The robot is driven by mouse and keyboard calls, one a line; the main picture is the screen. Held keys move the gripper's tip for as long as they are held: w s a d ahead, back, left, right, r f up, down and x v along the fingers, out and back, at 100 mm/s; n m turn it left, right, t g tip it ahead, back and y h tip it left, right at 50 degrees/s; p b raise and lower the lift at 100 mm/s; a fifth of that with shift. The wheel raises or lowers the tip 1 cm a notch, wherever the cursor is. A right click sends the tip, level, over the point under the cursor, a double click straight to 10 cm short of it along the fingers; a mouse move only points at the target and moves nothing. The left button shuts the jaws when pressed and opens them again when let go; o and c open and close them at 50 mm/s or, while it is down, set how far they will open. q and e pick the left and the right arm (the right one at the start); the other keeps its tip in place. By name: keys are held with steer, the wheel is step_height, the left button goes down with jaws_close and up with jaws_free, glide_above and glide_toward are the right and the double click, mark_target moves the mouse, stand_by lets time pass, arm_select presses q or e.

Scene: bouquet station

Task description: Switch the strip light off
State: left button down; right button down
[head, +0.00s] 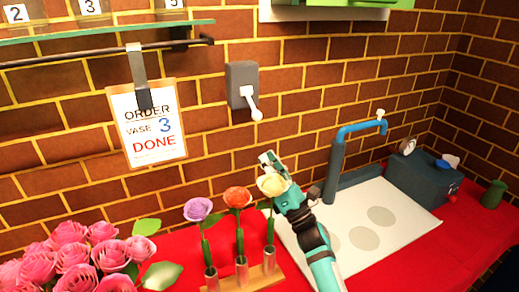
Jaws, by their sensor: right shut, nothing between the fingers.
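A grey switch box (240,82) is fixed to the brick wall. Its white lever (252,104) with a round knob hangs down and slightly to the right. A strip light cannot be made out with certainty; whether one is lit I cannot tell. My right gripper (268,162) is below the switch, apart from it, shut and empty. It overlaps a pale yellow rose (272,185) in the picture; I cannot tell whether they touch. My left gripper is not in view.
A purple flower (198,209) and an orange flower (238,197) stand in metal tubes on a wooden holder. Pink roses (72,246) fill the lower left. An order card (148,136) reading "DONE" hangs left of the switch. A blue tap (360,127) and grey toolbox (424,178) are at right.

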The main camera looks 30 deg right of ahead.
mark_target(252, 104)
steer(key=shift+w+f, duration=0.15)
steer(key=shift+w, duration=0.2)
steer(key=p+x, duration=0.4)
steer(key=x, duration=0.6)
steer(key=shift+s, duration=0.15)
